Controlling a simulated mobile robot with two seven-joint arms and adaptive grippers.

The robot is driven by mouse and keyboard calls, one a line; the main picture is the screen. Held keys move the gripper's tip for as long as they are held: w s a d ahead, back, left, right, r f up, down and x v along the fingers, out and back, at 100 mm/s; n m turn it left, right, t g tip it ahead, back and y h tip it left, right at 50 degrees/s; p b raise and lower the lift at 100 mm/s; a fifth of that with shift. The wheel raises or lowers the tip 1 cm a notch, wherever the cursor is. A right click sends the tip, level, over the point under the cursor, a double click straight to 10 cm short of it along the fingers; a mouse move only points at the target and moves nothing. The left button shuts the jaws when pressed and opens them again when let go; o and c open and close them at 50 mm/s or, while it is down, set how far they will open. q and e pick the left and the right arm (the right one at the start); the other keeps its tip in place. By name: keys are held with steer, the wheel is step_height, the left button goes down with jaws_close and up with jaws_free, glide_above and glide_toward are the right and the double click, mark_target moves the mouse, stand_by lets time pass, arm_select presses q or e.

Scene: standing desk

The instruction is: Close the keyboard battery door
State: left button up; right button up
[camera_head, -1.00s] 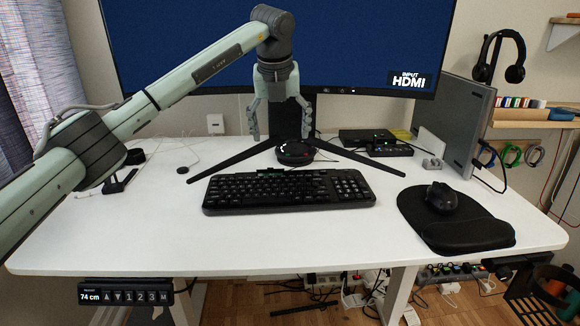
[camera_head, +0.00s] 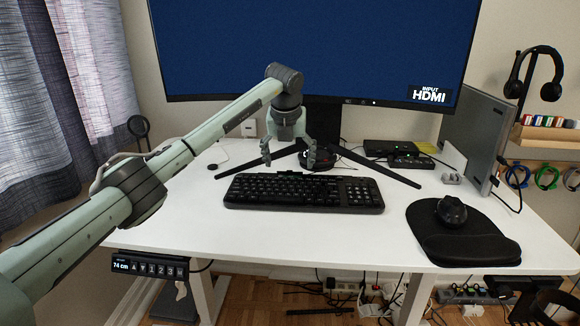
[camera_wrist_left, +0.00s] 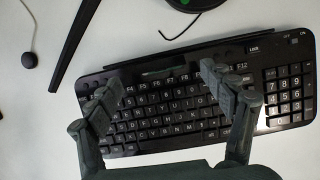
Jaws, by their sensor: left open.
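The black keyboard (camera_head: 305,192) lies flat on the white desk, and it fills the middle of the left wrist view (camera_wrist_left: 190,110). At its back edge, a small dark green-tinged piece, apparently the battery door area (camera_wrist_left: 165,69), shows in the left wrist view; whether it is a raised door or an open slot I cannot tell clearly. My left gripper (camera_head: 289,161) is open and empty above the keyboard's back edge. In the left wrist view its fingers (camera_wrist_left: 164,82) are spread either side of that piece, apart from it. My right gripper is in neither view.
The monitor (camera_head: 310,50) and its splayed stand (camera_head: 399,177) stand behind the keyboard. A round black device (camera_head: 316,158) sits close behind the gripper. The mouse (camera_head: 451,210) rests on a black pad (camera_head: 465,248) at the right. The desk (camera_head: 300,235) in front is clear.

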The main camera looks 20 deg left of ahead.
mark_target(290, 172)
arm_select(q)
steer(key=shift+x, duration=1.3)
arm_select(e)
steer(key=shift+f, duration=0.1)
arm_select(q)
steer(key=c, duration=1.2)
steer(key=shift+o, duration=0.2)
steer(key=shift+f+b, duration=0.15)
steer(key=shift+b, duration=0.2)
steer(key=shift+s+t+b, duration=0.15)
steer(key=shift+t+b, duration=0.55)
steer(key=shift+b, duration=0.05)
steer(key=shift+y, duration=0.3)
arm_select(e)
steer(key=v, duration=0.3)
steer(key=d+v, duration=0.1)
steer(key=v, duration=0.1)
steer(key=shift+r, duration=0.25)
